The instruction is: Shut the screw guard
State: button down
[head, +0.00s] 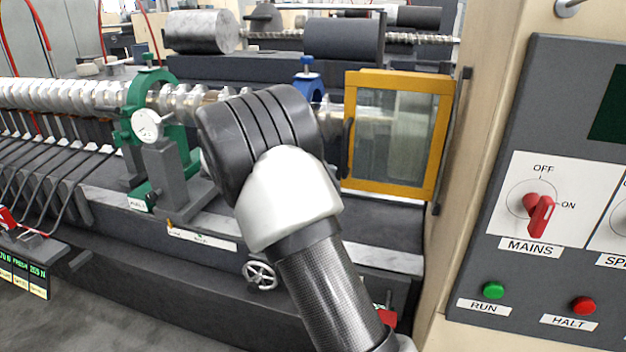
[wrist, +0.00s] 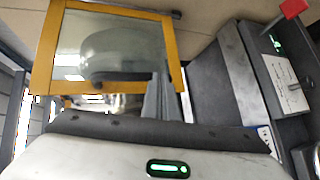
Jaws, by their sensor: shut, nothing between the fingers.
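The screw guard (head: 441,130) is an upright yellow frame with a clear pane, beside the cream post at the right end of the machine. Its black handle (head: 347,148) is on its left edge. The shiny screw (head: 85,95) to its left is uncovered. In the wrist view the guard (wrist: 50,48) fills the upper left, its handle (wrist: 125,77) along the lower edge. My gripper (wrist: 162,85) is shut and empty, its grey fingers close to the handle's right end; I cannot tell whether they touch. In the head view my arm hides the gripper.
A green clamp ring with a dial gauge (head: 147,125) stands left of my arm, and a blue clamp (head: 307,68) behind it. A control panel (head: 540,150) with a red switch and buttons is at the right. A handwheel (head: 261,275) sits below.

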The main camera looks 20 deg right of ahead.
jog(key=w+a+f+n+t+h, duration=0.2)
jog(key=w+a+t+h, duration=0.1)
jog(key=w+a, duration=0.25)
send_near(351, 160)
jog(key=w+d, duration=0.4)
jog(key=w, duration=0.1)
jog(key=shift+s+r+p, duration=0.1)
jog(key=shift+s+p, duration=0.3)
jog(key=shift+s, duration=1.55)
